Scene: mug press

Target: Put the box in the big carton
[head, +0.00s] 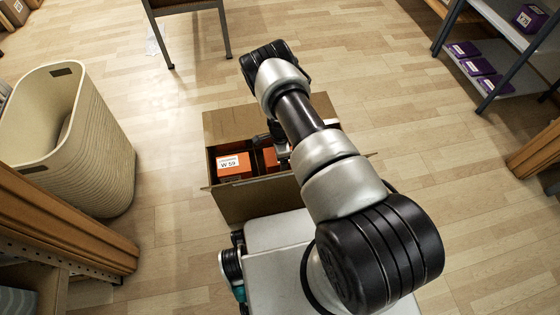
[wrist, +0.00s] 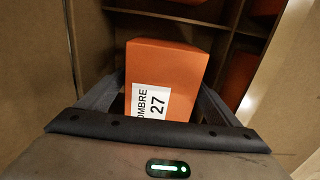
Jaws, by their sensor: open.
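The big carton (head: 255,200) stands open on the floor in front of me, with dividers inside. In the wrist view an orange box (wrist: 172,65) with a white label reading "OMBRE 27" sits in one compartment. My gripper (wrist: 160,88) is open, with one finger on each side of this box; I cannot tell whether they touch it. In the head view my gripper (head: 280,150) is down at the carton's opening, partly hidden by my arm. An orange box with a "W 59" label (head: 234,166) sits in the carton's left part.
More orange boxes (wrist: 243,72) show in compartments at the right of the wrist view. A woven basket (head: 100,150) stands at left. A shelf (head: 505,75) with purple boxes (head: 478,66) is at right. A table (head: 188,8) stands behind. Floor around the carton's far side is clear.

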